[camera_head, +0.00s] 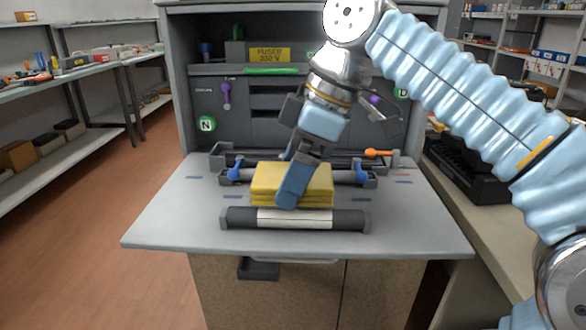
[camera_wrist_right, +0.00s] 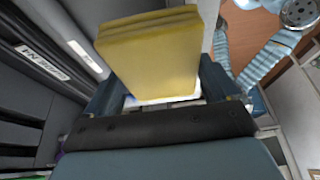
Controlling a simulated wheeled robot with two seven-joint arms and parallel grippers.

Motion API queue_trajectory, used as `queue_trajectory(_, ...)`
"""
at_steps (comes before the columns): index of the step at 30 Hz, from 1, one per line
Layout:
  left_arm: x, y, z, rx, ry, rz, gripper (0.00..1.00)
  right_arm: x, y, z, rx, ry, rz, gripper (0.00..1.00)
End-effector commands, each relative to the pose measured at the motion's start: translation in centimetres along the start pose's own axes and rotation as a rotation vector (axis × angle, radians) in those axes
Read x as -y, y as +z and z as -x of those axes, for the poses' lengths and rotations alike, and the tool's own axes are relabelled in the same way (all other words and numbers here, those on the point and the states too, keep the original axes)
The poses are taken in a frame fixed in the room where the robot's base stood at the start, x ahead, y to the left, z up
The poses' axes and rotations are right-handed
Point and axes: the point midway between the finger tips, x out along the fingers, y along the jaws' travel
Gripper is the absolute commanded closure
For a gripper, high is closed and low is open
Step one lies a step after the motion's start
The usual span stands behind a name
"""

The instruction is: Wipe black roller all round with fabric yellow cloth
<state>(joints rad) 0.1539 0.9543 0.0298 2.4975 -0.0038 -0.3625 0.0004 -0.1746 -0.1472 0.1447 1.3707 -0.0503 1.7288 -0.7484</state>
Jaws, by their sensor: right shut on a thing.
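The folded yellow cloth (camera_head: 310,180) is held by my right gripper (camera_head: 291,185), which is shut on it. The cloth also fills the middle of the right wrist view (camera_wrist_right: 150,60), between the fingers. A long dark cylinder (camera_head: 243,217) with a pale band around its middle lies across the front of the grey shelf, just in front of the cloth. Behind the cloth, a dark bar with blue end clamps (camera_head: 235,170) runs across the shelf, its middle hidden by cloth and gripper. I cannot tell whether the cloth touches either one. My left gripper is out of view.
The grey shelf (camera_head: 165,220) has free room at its left and right. Behind it stands the open machine with a yellow fuser label (camera_head: 270,55). An orange-handled item (camera_head: 378,153) lies at the back right. Storage racks stand on both sides.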

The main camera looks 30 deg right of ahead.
Motion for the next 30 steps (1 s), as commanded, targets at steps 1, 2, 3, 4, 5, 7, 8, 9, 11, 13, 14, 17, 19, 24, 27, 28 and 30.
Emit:
queue_trajectory(1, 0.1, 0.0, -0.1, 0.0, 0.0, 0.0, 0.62, 0.0, 0.1, -0.1, 0.0, 0.0, 0.0, 0.36)
queue_trajectory(2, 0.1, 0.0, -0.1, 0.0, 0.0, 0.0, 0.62, 0.0, 0.1, -0.2, 0.0, 0.0, 0.0, 0.36)
queue_trajectory(3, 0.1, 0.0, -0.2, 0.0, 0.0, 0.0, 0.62, 0.0, 0.1, -0.2, 0.0, 0.0, 0.0, 0.36)
queue_trajectory(4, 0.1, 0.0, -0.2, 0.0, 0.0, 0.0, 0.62, 0.0, 0.1, -0.3, 0.0, 0.0, 0.0, 0.36)
queue_trajectory(5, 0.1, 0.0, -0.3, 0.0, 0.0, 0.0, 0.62, 0.0, 0.1, -0.3, 0.0, 0.0, 0.0, 0.36)
queue_trajectory(7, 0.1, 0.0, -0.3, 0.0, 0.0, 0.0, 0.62, 0.0, 0.2, -0.4, 0.0, 0.0, 0.0, 0.36)
queue_trajectory(8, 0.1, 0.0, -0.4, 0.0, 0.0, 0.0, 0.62, 0.0, 0.2, -0.5, 0.0, 0.0, 0.0, 0.36)
queue_trajectory(9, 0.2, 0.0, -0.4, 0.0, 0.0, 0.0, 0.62, 0.0, 0.2, -0.5, 0.0, 0.0, 0.0, 0.36)
queue_trajectory(11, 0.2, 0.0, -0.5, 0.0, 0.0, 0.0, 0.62, 0.0, 0.2, -0.6, 0.0, 0.0, 0.0, 0.36)
queue_trajectory(13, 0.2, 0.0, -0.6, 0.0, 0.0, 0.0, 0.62, 0.0, 0.3, -0.7, 0.0, 0.0, 0.0, 0.36)
queue_trajectory(14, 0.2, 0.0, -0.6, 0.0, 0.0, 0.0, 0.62, 0.0, 0.3, -0.7, 0.0, 0.0, 0.0, 0.36)
queue_trajectory(17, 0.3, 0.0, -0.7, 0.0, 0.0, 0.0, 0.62, 0.0, 0.4, -0.9, 0.0, 0.0, 0.0, 0.36)
queue_trajectory(19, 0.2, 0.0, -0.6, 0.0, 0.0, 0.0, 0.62, 0.0, 0.3, -0.8, 0.0, 0.0, 0.0, 0.36)
queue_trajectory(24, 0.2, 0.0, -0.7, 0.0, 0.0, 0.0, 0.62, 0.3, 0.3, -0.8, 0.0, 0.0, 0.001, 0.36)
queue_trajectory(27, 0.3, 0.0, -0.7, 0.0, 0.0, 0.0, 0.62, 0.7, 0.3, -0.8, 0.0, 0.0, 0.001, 0.36)
queue_trajectory(28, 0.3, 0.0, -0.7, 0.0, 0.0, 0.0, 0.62, 0.8, 0.3, -0.8, 0.0, 0.0, 0.002, 0.36)
queue_trajectory(30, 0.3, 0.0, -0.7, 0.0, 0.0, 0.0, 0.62, 1.0, 0.3, -0.8, 0.0, 0.0, 0.001, 0.36)
